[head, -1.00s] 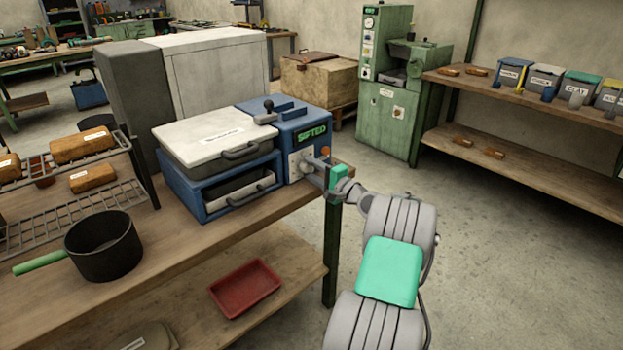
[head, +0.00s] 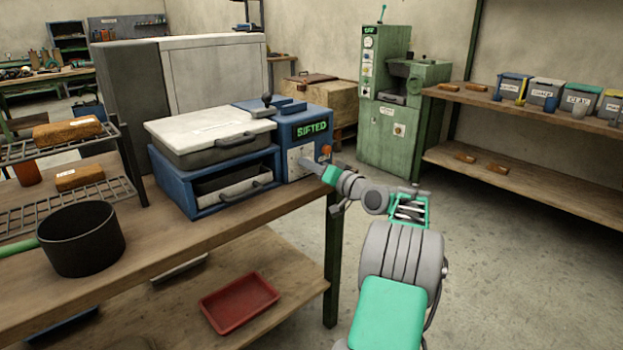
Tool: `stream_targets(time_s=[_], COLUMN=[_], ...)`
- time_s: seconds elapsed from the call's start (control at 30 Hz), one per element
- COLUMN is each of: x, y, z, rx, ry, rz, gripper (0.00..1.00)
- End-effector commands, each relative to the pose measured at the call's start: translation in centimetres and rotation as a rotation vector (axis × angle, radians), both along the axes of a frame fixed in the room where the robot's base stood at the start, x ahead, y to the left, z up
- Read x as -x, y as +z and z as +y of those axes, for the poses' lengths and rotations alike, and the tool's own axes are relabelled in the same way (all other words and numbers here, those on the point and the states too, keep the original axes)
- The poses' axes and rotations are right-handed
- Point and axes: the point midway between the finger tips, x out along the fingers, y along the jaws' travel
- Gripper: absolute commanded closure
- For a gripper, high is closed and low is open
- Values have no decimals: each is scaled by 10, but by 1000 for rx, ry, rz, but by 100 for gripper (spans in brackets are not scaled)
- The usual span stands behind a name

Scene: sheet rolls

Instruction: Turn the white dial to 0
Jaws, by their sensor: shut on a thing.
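The blue machine (head: 312,118) marked SIFTED stands at the right end of the wooden bench. A pale control panel (head: 296,162) with an orange knob (head: 326,150) is on its front. My gripper (head: 308,162) reaches the panel from the right and is shut at its front. The white dial itself is hidden behind my gripper, and its setting cannot be read. The thing between my fingers is too small and covered to make out.
A white-lidded box (head: 212,128) and a drawer (head: 232,190) lie left of the panel. A black pot (head: 82,240) stands on the bench at left. A red tray (head: 240,303) is on the lower shelf. Open floor (head: 480,270) lies to the right.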

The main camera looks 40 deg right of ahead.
Motion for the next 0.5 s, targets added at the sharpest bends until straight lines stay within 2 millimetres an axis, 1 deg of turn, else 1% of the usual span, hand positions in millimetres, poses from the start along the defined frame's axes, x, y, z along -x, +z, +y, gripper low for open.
stream_targets(time_s=[0.03, 0.5], x=[0, 0], y=[-6, -5], z=[0, 0], rx=[46, 490], ry=[-1, -1], rz=[-1, -15], gripper=[100, 100])
